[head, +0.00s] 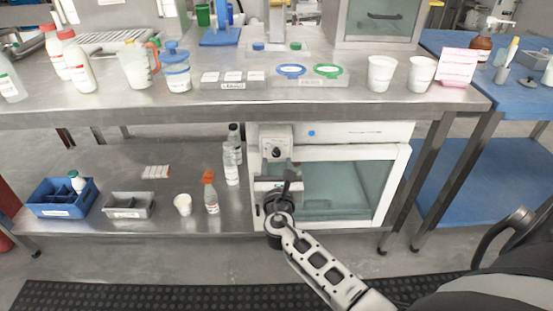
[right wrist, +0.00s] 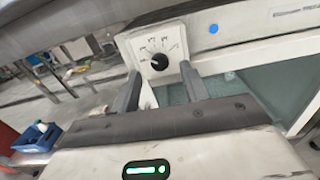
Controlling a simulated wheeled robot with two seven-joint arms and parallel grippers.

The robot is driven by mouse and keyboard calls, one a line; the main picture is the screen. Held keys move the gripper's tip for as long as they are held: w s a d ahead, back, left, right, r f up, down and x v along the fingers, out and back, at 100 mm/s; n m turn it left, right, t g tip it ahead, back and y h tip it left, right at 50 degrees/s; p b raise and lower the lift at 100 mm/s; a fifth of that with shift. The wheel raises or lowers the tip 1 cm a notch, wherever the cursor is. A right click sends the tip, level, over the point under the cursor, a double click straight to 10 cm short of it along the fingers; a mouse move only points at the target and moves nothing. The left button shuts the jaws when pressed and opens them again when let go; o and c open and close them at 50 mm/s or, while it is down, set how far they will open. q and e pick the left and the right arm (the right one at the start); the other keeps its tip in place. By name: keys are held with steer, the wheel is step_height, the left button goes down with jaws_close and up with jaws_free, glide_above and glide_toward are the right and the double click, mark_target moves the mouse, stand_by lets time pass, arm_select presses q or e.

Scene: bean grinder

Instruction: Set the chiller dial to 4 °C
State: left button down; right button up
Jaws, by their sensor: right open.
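The chiller (head: 345,185) is a white unit with a glass door on the lower shelf under the steel bench. Its dial is a black knob (right wrist: 159,62) on a white plate with printed marks, too small to read surely. The dial (head: 277,152) also shows in the head view at the chiller's upper left. My right gripper (head: 277,178) is in front of and just below the dial. In the right wrist view its two fingers (right wrist: 160,72) are apart, with the knob showing between their tips; nothing is held. Contact with the knob cannot be seen. My left gripper is out of view.
Bottles (head: 211,193) and a white cup (head: 183,204) stand left of the chiller. A blue crate (head: 64,209) and a grey bin (head: 128,213) are further left. The bench edge (head: 230,112) overhangs above the dial. A blue dot (right wrist: 214,28) marks the panel right of it.

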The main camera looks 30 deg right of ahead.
mark_target(276, 155)
steer(key=shift+x, duration=1.75)
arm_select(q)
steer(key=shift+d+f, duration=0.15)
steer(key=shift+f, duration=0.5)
arm_select(e)
jaws_close()
